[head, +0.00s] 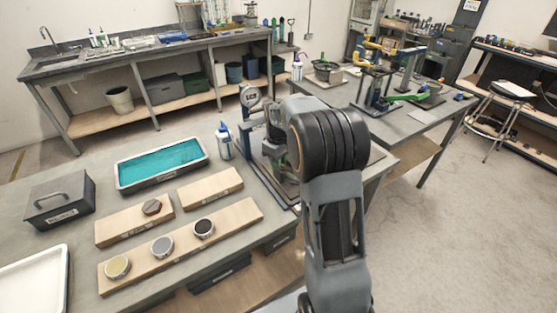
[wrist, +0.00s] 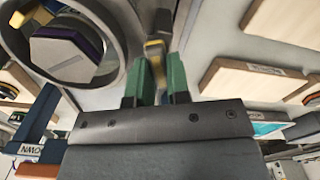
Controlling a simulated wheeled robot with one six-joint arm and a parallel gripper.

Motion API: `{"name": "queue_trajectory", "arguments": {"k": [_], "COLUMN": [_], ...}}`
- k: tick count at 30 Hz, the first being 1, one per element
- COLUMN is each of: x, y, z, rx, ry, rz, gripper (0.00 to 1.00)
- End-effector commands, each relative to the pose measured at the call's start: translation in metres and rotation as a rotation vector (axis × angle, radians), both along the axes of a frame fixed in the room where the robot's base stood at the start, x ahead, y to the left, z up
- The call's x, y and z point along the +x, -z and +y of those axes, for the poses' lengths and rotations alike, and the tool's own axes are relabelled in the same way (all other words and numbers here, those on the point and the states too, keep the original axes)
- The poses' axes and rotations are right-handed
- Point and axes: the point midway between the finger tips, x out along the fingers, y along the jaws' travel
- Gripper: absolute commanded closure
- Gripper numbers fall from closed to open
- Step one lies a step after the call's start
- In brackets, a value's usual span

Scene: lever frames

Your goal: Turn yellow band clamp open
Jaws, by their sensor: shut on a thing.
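In the wrist view my gripper (wrist: 156,72) has two green fingers closed on a narrow dark handle with a yellow band (wrist: 154,47). The handle stands between the fingertips, beside a large grey ring (wrist: 122,30). A dark hexagonal piece with a pale face (wrist: 62,52) shows inside the ring. In the head view my arm covers most of this spot, and the banded handle cannot be made out. How far the clamp is turned cannot be told.
A press-like stand with a round gauge (head: 250,95) is beside my arm. Another table (head: 425,118) with tools stands behind to the right. Open floor (head: 450,230) lies at right.

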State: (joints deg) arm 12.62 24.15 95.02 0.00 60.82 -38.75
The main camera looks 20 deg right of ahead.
Motion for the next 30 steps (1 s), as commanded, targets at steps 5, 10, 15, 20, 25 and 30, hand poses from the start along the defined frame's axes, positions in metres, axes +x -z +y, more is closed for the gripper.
{"name": "queue_trajectory", "arguments": {"k": [5, 10, 15, 20, 25, 30], "x": [0.0002, 0.0001, 0.0001, 0.0, 0.0, 0.0], "y": [-0.0012, -0.0012, -0.0011, -0.0011, -0.001, -0.001], "z": [0.0001, 0.0003, 0.0005, 0.0006, 0.0006, 0.0005], "rx": [0.0, 0.0, 0.0, 0.0, 0.0, 0.0], "ry": [0.134, 0.234, 0.304, 0.341, 0.356, 0.36], "rz": [-0.001, -0.001, -0.001, -0.001, -0.001, -0.001], "gripper": [1.0, 1.0, 1.0, 1.0, 1.0, 1.0]}}
